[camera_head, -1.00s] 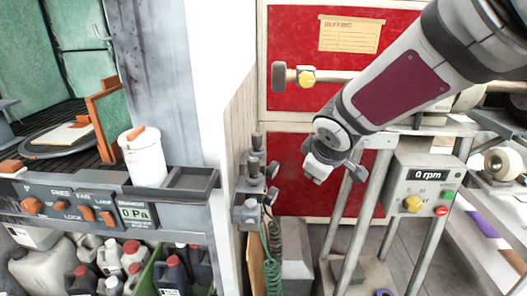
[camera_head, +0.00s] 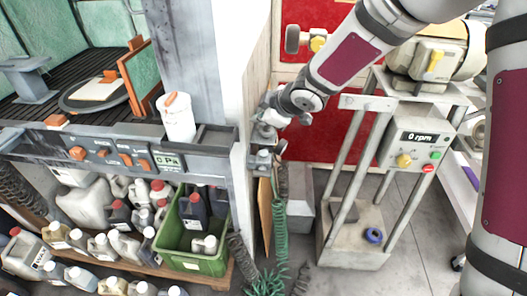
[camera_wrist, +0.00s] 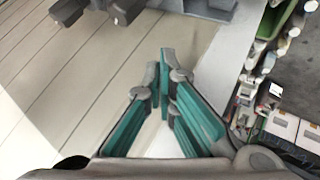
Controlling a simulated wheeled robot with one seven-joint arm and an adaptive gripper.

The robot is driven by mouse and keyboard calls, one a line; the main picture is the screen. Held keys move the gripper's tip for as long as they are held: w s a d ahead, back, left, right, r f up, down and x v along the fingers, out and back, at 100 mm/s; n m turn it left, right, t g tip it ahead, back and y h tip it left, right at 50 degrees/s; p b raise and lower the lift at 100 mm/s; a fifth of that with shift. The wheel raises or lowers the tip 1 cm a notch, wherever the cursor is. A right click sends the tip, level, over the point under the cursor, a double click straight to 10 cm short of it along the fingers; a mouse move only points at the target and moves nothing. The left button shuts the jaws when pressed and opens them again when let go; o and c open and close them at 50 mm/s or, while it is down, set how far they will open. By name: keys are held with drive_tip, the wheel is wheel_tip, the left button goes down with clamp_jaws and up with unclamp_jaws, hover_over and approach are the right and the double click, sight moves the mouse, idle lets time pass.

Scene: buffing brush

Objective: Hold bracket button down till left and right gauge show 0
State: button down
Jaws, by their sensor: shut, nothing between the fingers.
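A dark grey wall bracket (camera_head: 264,158) with several fittings is fixed on the light wall beside the booth. My gripper (camera_head: 270,114) is at the bracket's upper end in the head view and partly covers it. I cannot make out the button or tell whether my gripper touches the bracket. In the wrist view my gripper (camera_wrist: 159,72) is shut and empty, its teal fingers over the wooden panel; grey fittings (camera_wrist: 100,10) show at the top edge. The left display (camera_head: 168,160) on the booth reads 0 Pa. The right display (camera_head: 419,138) on the machine reads 0 rpm.
Green coiled hoses (camera_head: 279,230) hang below the bracket. A white cup (camera_head: 177,120) stands on the booth ledge, above a green crate (camera_head: 190,250) and several bottles. The machine's metal stand (camera_head: 350,250) is to the right. Grey floor is open farther right.

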drive_tip(key=shift+f, duration=0.15)
drive_tip(key=b, duration=0.6)
hover_over(262, 154)
drive_tip(key=f, duration=0.4)
drive_tip(key=shift+w+f, duration=0.2)
drive_tip(key=shift+f, duration=0.05)
wheel_tip(262, 154, down, 4)
drive_tip(key=b, duration=0.5)
drive_tip(key=shift+s, duration=0.1)
drive_tip(key=shift+f, duration=0.15)
idle(0.4)
drive_tip(key=shift+f+b, duration=0.25)
drive_tip(key=shift+b, duration=0.15)
drive_tip(key=shift+f+b, duration=0.55)
idle(4.2)
